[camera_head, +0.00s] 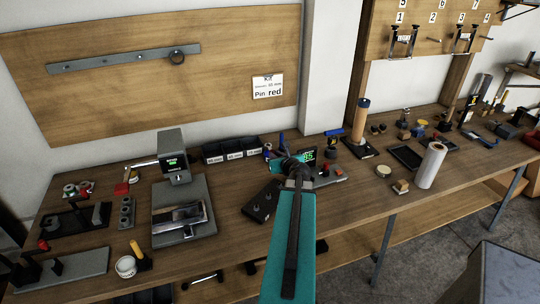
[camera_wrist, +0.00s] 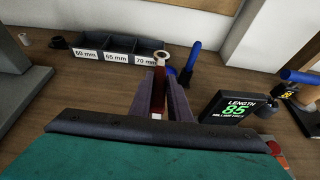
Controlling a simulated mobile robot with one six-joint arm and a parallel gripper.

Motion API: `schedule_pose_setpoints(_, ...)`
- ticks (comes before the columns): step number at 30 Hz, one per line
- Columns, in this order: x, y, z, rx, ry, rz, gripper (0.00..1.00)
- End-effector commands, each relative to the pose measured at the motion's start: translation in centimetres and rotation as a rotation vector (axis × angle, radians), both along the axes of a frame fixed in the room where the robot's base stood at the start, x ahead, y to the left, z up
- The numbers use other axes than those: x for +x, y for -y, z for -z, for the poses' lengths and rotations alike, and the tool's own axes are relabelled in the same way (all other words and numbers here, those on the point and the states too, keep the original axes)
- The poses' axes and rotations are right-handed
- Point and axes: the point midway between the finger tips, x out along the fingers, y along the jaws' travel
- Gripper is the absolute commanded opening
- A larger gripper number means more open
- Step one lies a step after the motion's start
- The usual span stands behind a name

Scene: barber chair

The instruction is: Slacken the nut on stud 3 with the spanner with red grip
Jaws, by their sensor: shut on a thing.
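In the wrist view my gripper (camera_wrist: 160,105) is shut on the spanner with red grip (camera_wrist: 158,88). The red grip sits between the two fingers, and the pale ring end (camera_wrist: 162,56) sticks out beyond them, above the bench. In the head view my own teal arm hides the fingers and the spanner. A dark block (camera_head: 262,201) with small round posts lies on the bench just left of my arm. I see no readable stud numbers, so I cannot tell which is stud 3 or make out its nut.
Bins (camera_wrist: 117,55) labelled 60, 65 and 70 mm stand behind the gripper. A blue-handled tool (camera_wrist: 190,62) stands beside the ring end. A display (camera_wrist: 236,110) reading 85 is close right. A grey press (camera_head: 178,195) stands left; a paper roll (camera_head: 431,165) stands right.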

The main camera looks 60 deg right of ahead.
Motion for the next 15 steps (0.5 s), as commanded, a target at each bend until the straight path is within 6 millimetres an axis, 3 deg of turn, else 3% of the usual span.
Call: schedule_pose_setpoints(15,0.74,-0.76,0.5,0.001,0.001,-0.014,0.0)
